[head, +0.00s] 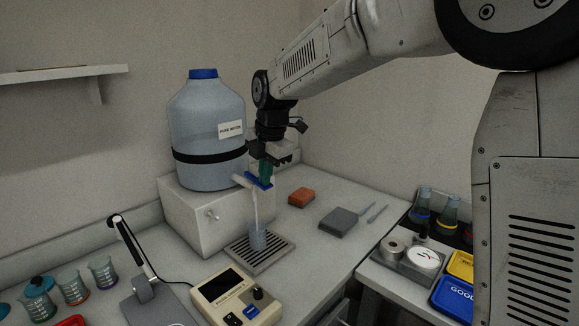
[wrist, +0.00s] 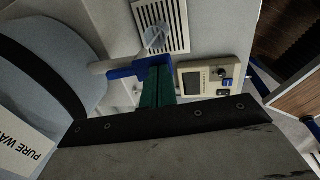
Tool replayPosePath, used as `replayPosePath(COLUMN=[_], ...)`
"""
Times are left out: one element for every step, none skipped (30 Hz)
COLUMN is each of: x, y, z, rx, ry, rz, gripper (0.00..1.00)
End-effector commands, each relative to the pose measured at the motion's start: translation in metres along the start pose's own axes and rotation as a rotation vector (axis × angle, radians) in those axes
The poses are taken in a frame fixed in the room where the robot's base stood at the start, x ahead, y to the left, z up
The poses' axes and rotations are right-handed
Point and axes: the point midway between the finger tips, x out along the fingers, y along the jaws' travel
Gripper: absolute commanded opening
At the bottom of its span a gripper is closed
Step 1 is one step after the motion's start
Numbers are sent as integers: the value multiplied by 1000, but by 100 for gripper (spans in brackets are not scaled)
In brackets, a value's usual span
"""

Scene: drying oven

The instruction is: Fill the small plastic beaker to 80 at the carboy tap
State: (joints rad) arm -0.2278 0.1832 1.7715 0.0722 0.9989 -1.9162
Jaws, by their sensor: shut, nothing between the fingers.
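The carboy (head: 208,130), blue-capped and labelled "PURE WATER", stands on a white block. Its pale tap (head: 240,180) has a blue lever (head: 259,182) and points out over the drip tray (head: 279,252). The small plastic beaker (head: 258,241) stands upright on the tray's grating, under the tap. A thin pale stream appears to run from the tap into it. The beaker also shows in the wrist view (wrist: 156,38); its level and marks are too small to read. My gripper (head: 265,180) is shut and empty, its green fingertips at the blue lever, seemingly touching it.
A beige instrument (head: 236,298) and a lamp-like stand (head: 138,255) are in front of the tray. Several beakers (head: 72,288) stand at left. An orange sponge (head: 301,197) and a grey pad (head: 339,222) lie right of the tap. Flasks (head: 448,212) stand far right.

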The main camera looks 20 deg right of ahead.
Motion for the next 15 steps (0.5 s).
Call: replayPosePath(x=[3, 5, 9, 11, 11, 10, 10, 10, 10, 10, 10, 10, 10, 10, 10], y=[1, 1, -1, -3, -2, -2, -2, -2, -2, -2, -2, -2, -2, -2, -2], z=[-9, -12, -12, -11, -12, -12, -12, -12, -11, -11, -11, -11, -11, -11, -11], rx=[-12, -16, -15, -14, -15, -15, -14, -14, -14, -14, -14, -13, -13, -13, -13], ry=[3, 4, 4, 4, 3, 3, 3, 3, 3, 3, 3, 3, 3, 3, 3], rz=[12, 19, 19, 18, 19, 19, 19, 19, 19, 19, 19, 19, 19, 18, 19], gripper=[0, 0, 0, 0, 0, 0, 0, 0, 0, 0, 0, 0, 0, 0, 0])
